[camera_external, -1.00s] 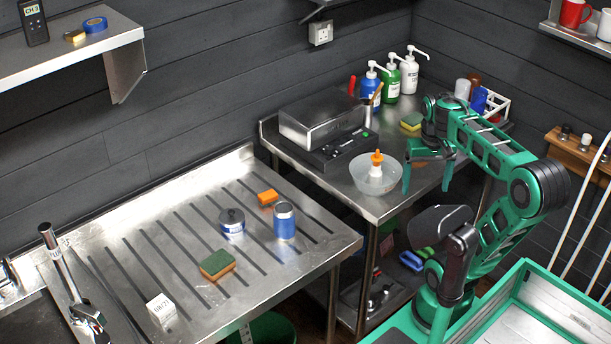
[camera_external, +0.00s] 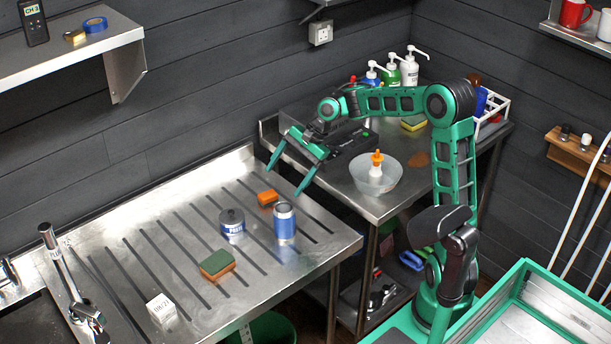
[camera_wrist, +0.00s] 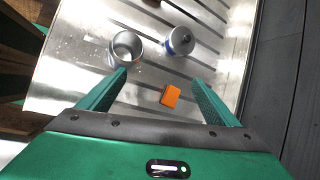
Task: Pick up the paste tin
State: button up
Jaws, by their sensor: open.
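A short round tin (camera_external: 232,226) with a blue and white label and a dark knobbed lid stands upright on the ridged steel drainboard; it seems to be the paste tin, though its label is unreadable. It also shows in the wrist view (camera_wrist: 180,41). A taller blue can (camera_external: 285,222) with a silver top stands just right of it, also seen in the wrist view (camera_wrist: 127,48). My gripper (camera_external: 284,180) is open and empty, above the drainboard's back right side, fingers pointing down. In the wrist view my gripper (camera_wrist: 160,78) has both tins beyond its fingertips.
An orange block (camera_external: 267,198) lies near the tins, between my fingers in the wrist view. A green-and-orange sponge (camera_external: 217,265) and a small white box (camera_external: 161,308) lie further forward. A bowl (camera_external: 376,175) with an orange-topped bottle stands on the right-hand table.

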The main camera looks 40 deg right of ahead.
jog(key=w+a+r+m+y, duration=0.6)
jog(key=w+a+r+y, duration=0.1)
jog(key=a, duration=0.3)
send_near(228, 217)
jog(key=shift+a+f+t, duration=0.15)
jog(key=shift+a+t, duration=0.25)
jog(key=shift+a, duration=0.5)
jog(key=shift+a+f, duration=0.15)
jog(key=shift+f, duration=0.2)
jog(key=x, duration=1)
jog(key=shift+w+a+f, duration=0.1)
jog(key=shift+a+f, duration=0.05)
jog(key=shift+a, duration=0.05)
jog(key=c, duration=1.8)
